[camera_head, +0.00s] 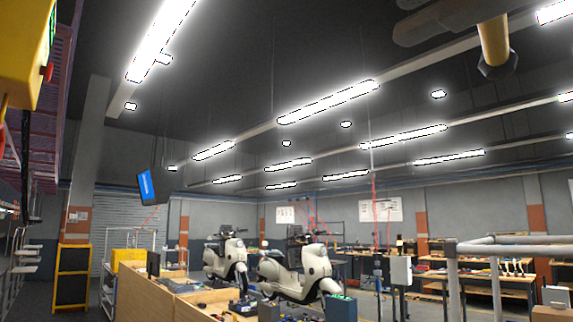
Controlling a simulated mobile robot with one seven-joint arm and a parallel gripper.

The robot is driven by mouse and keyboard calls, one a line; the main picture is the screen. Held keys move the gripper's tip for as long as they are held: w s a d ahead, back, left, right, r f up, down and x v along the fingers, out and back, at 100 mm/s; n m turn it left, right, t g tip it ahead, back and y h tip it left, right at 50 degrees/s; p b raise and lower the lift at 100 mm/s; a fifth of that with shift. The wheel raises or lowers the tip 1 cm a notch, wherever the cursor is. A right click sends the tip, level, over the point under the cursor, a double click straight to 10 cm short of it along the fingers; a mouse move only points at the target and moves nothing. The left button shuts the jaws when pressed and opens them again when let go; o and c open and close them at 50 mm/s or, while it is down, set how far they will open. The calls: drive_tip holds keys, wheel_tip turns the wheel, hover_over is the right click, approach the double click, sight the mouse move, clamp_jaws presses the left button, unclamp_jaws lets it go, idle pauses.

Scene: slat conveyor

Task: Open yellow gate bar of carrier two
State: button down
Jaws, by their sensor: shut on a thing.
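A short yellow bar (494,40) with a dark, faceted end hangs down at the top right, cut off by the frame's upper edge. I cannot tell whether it is the gate bar of carrier two. No carrier can be made out clearly.
A yellow box (22,45) with a red knob is close at the upper left. Grey railings (508,250) stand at the right. Two cream scooters (226,259) stand beyond wooden benches (180,291). A blue screen (148,186) hangs left of centre.

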drive_tip(key=s+d+m+t+h, duration=0.1)
drive_tip(key=s+d+m+h, duration=0.1)
drive_tip(key=s+d+h, duration=0.1)
drive_tip(key=shift+s+d, duration=0.75)
drive_tip(key=shift+d, duration=0.1)
drive_tip(key=c, duration=0.8)
unclamp_jaws()
drive_tip(key=shift+o, duration=0.2)
drive_tip(key=v, duration=1.7)
drive_tip(key=shift+s+f, duration=0.15)
drive_tip(key=shift+s, duration=0.05)
